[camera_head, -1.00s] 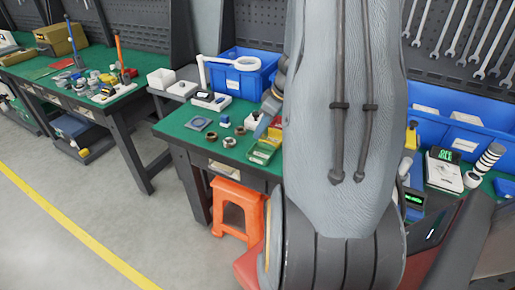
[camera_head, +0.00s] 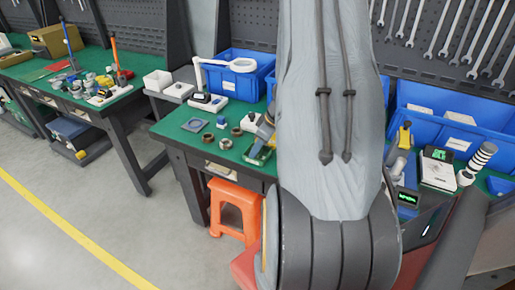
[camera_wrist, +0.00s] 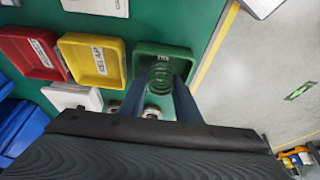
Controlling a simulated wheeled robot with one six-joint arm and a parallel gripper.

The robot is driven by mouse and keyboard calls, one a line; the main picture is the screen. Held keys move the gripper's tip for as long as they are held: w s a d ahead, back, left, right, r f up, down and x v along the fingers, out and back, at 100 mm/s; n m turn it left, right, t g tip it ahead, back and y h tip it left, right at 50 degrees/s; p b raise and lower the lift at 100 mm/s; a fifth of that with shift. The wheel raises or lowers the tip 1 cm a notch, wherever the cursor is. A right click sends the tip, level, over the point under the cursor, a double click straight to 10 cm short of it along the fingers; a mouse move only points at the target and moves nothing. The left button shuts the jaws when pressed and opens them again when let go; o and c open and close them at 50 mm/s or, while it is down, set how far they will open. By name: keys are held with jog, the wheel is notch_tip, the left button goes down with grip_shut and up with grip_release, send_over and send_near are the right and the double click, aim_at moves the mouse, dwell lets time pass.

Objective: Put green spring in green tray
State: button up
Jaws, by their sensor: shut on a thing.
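In the wrist view a green spring (camera_wrist: 160,76) is held between the two dark blue fingers of my gripper (camera_wrist: 160,88). My gripper is shut on it. The spring appears directly over the green tray (camera_wrist: 141,56), overlapping its inside; I cannot tell whether it touches the tray floor. In the head view my gripper (camera_head: 264,131) is beside my arm, at the green tray (camera_head: 257,157) near the front edge of the table. My arm hides part of this area, and the spring cannot be made out there.
A yellow tray (camera_wrist: 93,60) and a red tray (camera_wrist: 31,54) lie to the left of the green one in the wrist view. In the head view metal rings (camera_head: 225,144) lie left of my gripper. A magnifier lamp (camera_head: 205,98) and blue bins stand behind.

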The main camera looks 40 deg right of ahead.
jog(key=shift+f, duration=0.15)
jog(key=o, duration=0.8)
jog(key=shift+r, duration=0.2)
jog(key=shift+d+r, duration=0.1)
jog(key=shift+r, duration=0.25)
jog(key=b+v, duration=0.1)
jog(key=v, duration=1)
jog(key=shift+s, duration=0.25)
jog(key=s+a+r+m+g+h, duration=0.1)
jog(key=s+a+r+m, duration=0.1)
jog(key=a, duration=1.3)
jog(key=s+a+r+m+g, duration=0.1)
jog(key=s+a+r+m, duration=0.1)
jog(key=a, duration=1.3)
jog(key=shift+s+a+g+h, duration=0.2)
jog(key=shift+s+g+h, duration=0.15)
jog(key=shift+s, duration=0.2)
